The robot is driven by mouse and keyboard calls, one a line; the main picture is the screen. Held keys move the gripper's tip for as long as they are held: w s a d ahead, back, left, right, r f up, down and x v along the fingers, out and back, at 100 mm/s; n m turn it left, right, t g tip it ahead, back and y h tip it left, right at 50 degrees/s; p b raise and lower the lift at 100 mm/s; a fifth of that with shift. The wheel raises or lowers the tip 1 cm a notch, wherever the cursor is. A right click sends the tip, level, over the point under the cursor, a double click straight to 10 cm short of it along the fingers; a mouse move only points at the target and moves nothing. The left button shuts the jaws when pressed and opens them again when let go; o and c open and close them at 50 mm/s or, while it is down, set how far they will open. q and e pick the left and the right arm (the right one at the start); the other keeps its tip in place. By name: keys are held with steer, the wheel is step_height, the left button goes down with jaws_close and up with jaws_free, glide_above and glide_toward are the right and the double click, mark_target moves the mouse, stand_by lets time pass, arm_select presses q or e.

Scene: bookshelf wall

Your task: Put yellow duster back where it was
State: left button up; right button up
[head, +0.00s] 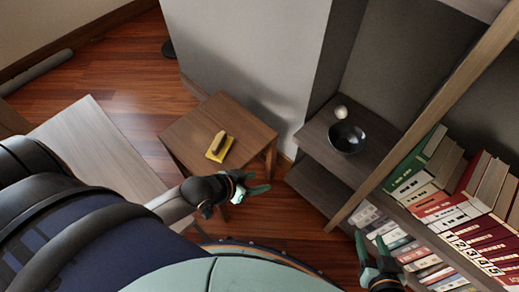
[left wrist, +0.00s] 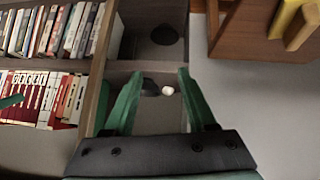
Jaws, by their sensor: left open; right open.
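The yellow duster (head: 219,148) has a yellow pad with a wooden-looking handle on top. It lies on the small brown wooden table (head: 190,125) in the head view. It also shows, partly cut off, at the top right corner of the left wrist view (left wrist: 290,20). My left gripper (head: 257,186) is open and empty, in front of the table and to the right of the duster, apart from it. Its green fingers (left wrist: 160,80) point toward the shelf in the left wrist view, with nothing between them. My right gripper (head: 371,243) is open and empty by the bookshelf.
A black bowl (head: 347,137) and a small white ball (head: 341,112) sit on a low shelf right of the table. A bookshelf with several books (head: 470,205) fills the right side. A pale wooden surface (head: 95,150) stands at the left. Open floor (head: 110,75) lies behind.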

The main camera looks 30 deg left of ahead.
arm_select(q)
steer(key=s+d+r+t, duration=0.2)
steer(key=r, duration=0.1)
steer(key=shift+s+d+r+y, duration=0.2)
steer(key=shift+d+y, duration=0.1)
steer(key=shift+y, duration=0.1)
steer(key=shift+c, duration=0.6)
steer(key=shift+d, duration=0.2)
